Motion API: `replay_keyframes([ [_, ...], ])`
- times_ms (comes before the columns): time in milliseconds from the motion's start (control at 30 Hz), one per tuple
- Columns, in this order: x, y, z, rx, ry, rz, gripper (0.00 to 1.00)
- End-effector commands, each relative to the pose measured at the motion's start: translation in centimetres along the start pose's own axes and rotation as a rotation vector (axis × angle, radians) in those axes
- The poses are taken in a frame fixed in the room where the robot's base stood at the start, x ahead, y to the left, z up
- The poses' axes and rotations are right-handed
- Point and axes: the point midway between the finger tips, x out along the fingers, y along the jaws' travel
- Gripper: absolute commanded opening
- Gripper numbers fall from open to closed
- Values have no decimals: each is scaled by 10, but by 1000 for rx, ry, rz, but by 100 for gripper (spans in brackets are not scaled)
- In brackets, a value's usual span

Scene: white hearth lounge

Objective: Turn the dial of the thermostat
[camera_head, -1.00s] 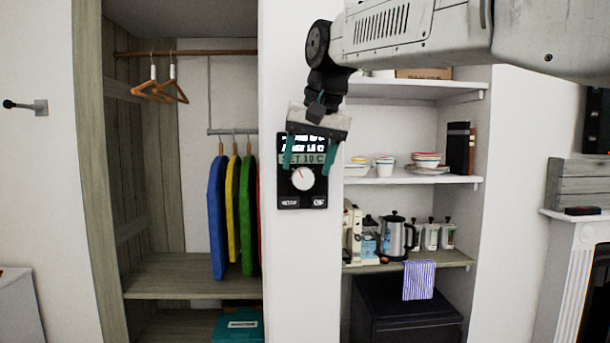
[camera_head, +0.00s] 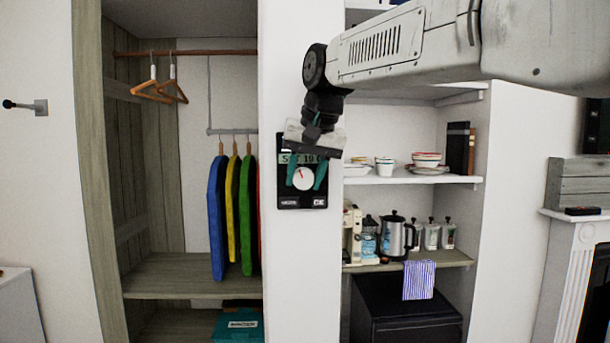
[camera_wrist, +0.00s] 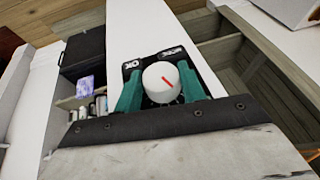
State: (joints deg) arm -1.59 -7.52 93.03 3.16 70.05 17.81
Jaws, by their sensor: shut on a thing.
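The thermostat (camera_head: 288,202) is a black panel on the white wall pillar, with a display, two small labelled buttons below and a round white dial (camera_head: 303,178) with a red pointer line. My gripper (camera_head: 306,184) reaches down from above, with its teal fingers on either side of the dial. In the wrist view the dial (camera_wrist: 160,82) sits between the two teal fingers of my gripper (camera_wrist: 162,92), which are shut on it. My gripper hides the upper part of the display in the head view.
Left of the pillar is an open wardrobe with hangers (camera_head: 163,90) and coloured hanging pieces (camera_head: 218,215). Right of it, shelves hold bowls (camera_head: 427,159), a kettle (camera_head: 398,236) and jars. A striped cloth (camera_head: 419,280) hangs from the lower shelf.

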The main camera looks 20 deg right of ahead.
Motion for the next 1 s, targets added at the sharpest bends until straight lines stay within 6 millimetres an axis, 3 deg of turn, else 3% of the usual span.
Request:
replay_keyframes([
  [267,-1,2,0,45,9,-106,17],
  [1000,2,9,1,261,45,-645,17],
])
